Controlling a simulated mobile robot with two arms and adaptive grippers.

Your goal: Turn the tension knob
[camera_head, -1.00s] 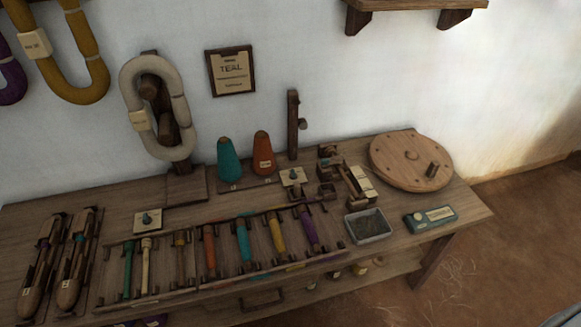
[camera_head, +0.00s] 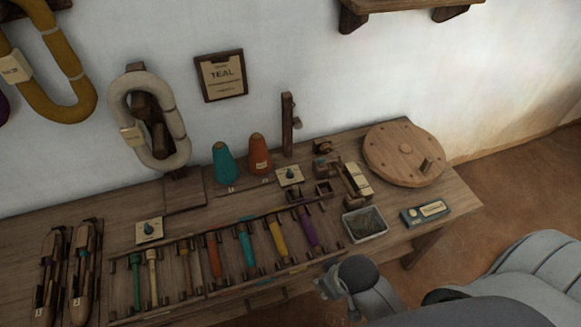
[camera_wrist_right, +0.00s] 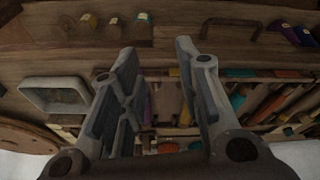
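A small knob (camera_head: 297,123) also sits on the upright wooden post (camera_head: 287,125). I cannot tell which is the tension knob. My right gripper (camera_head: 332,284) is at the bench's front edge, well in front of these knobs. The right wrist view shows its two fingers (camera_wrist_right: 157,55) spread with nothing between them. My left gripper is not in view.
The bench (camera_head: 100,205) holds the rack of colored bobbins (camera_head: 200,285), shuttles (camera_head: 80,275), teal (camera_head: 223,165) and orange cones (camera_head: 260,154), a grey tray (camera_head: 365,225), a teal box (camera_head: 427,213) and a round wooden wheel (camera_head: 400,150). A white skein (camera_head: 120,98) hangs behind.

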